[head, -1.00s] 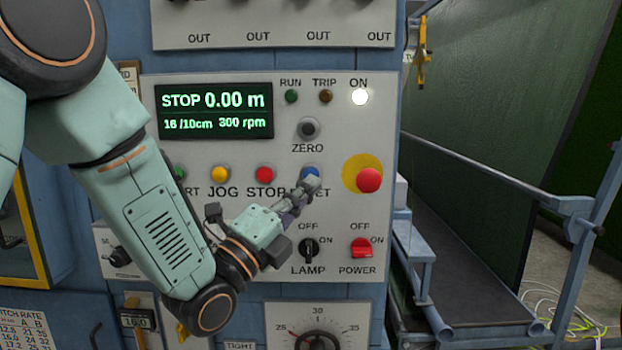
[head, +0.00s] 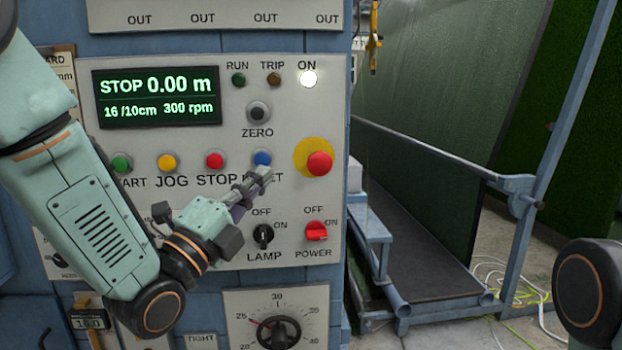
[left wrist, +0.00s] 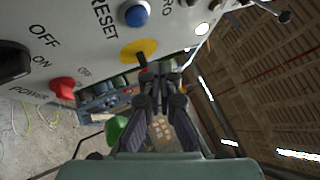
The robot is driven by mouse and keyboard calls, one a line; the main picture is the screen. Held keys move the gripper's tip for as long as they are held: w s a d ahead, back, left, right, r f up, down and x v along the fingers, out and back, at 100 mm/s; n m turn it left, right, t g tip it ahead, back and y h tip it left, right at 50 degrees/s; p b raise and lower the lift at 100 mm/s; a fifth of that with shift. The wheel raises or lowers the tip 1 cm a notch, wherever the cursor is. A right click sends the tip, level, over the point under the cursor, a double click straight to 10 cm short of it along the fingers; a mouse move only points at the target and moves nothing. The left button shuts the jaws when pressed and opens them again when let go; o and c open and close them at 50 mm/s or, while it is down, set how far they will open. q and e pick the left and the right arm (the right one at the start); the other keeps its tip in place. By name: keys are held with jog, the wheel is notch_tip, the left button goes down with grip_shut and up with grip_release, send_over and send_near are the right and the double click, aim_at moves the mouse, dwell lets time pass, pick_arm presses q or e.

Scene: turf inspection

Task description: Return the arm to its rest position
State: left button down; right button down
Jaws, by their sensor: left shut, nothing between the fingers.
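My left arm comes in from the left in the head view and reaches across a grey control panel (head: 120,72). My left gripper (head: 266,172) is shut and empty, just below the blue RESET button (head: 262,157) and overlapping part of its label in the picture. In the left wrist view the shut fingers (left wrist: 160,75) point past the panel face, with the blue button (left wrist: 137,14) above them. I cannot tell the exact gap to the panel. A dark rounded part of my right arm shows at the lower right of the head view; its gripper is out of view.
The red emergency button (head: 319,163) on its yellow disc, the black LAMP switch (head: 263,236) and the red POWER switch (head: 316,232) stick out near the gripper. A blue railing (head: 430,155) and a dark conveyor bed (head: 430,262) stand to the right.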

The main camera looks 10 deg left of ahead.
pick_arm(q)
jog(key=s+a+f+n+g+y+b, duration=0.3)
jog(key=f+n, duration=0.4)
jog(key=f, duration=0.6)
jog(key=s+f+n+g+y+b, duration=0.15)
jog(key=f+n+g, duration=0.25)
jog(key=f+n, duration=0.55)
jog(key=s+a+f+n+g+y+b, duration=0.2)
jog(key=s+f+n+g+y, duration=0.15)
jog(key=f, duration=1.25)
jog(key=s+a+f+n+g+y+b, duration=0.1)
jog(key=s+f+n+g+b, duration=0.4)
jog(key=s+f, duration=2.3)
jog(key=g+b, duration=0.5)
jog(key=shift+s+a+f, duration=0.2)
jog(key=shift+s+f, duration=0.05)
jog(key=shift+f, duration=0.15)
